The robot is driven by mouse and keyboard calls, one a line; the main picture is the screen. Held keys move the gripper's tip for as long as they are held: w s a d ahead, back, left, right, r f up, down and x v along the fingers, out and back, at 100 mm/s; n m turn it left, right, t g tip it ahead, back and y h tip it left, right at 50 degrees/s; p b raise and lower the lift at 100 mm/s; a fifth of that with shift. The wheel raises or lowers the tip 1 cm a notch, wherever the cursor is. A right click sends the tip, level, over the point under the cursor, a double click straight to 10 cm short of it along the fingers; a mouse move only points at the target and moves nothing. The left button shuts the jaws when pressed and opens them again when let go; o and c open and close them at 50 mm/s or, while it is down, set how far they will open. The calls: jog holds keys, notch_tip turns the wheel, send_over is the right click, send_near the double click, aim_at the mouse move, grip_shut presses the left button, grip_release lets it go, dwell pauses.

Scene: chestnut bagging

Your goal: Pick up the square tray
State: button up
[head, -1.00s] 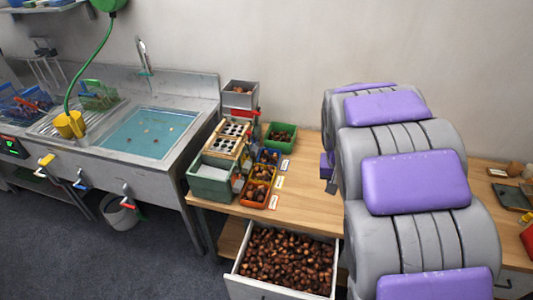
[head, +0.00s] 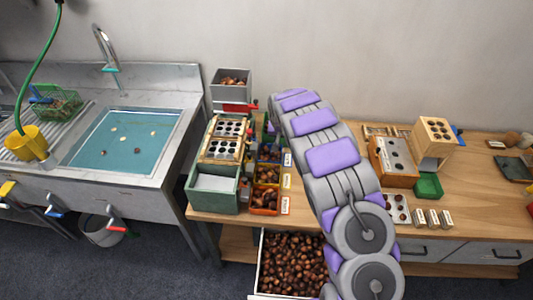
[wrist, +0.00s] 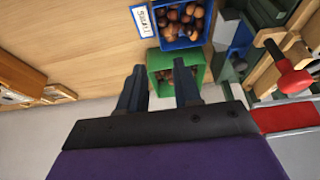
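A square green tray (wrist: 160,58) with chestnuts in it shows in the wrist view, just ahead of my gripper. In the head view my arm hides most of it. My gripper (wrist: 158,64) is open, its two dark fingers apart and pointing at the tray. The fingertips overlap the tray in the picture; I cannot tell whether they touch it. No object is visibly held. In the head view the gripper is hidden behind my arm. Another small green tray (head: 428,186), seemingly empty, sits on the bench right of my arm.
A blue bin (wrist: 182,24) of chestnuts lies beside the tray. A red-knobbed lever (wrist: 294,80) is at the right of the wrist view. An open drawer (head: 261,262) of chestnuts sticks out below. A wooden block stand (head: 433,145) is right of my arm. A sink (head: 125,140) is at left.

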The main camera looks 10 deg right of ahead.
jog(key=b, duration=0.3)
send_near(270, 155)
jog(key=d, duration=0.2)
jog(key=s+d, duration=0.1)
jog(key=d, duration=0.1)
jog(key=shift+s+d+r, duration=0.25)
jog(key=shift+d, duration=0.05)
jog(key=shift+w+f, duration=0.25)
jog(key=shift+f, duration=0.25)
jog(key=shift+w+d+f+b, duration=0.1)
jog(key=shift+d+f+b, duration=0.2)
jog(key=shift+f+b, duration=0.2)
jog(key=x, duration=0.1)
jog(key=b+x, duration=0.1)
jog(key=shift+d+f, duration=0.1)
jog(key=shift+f, duration=0.35)
jog(key=shift+w+f+b, duration=0.25)
jog(key=shift+f+b, duration=0.1)
jog(key=shift+f, duration=0.35)
jog(key=shift+f, duration=0.1)
jog(key=shift+c, duration=0.2)
grip_shut()
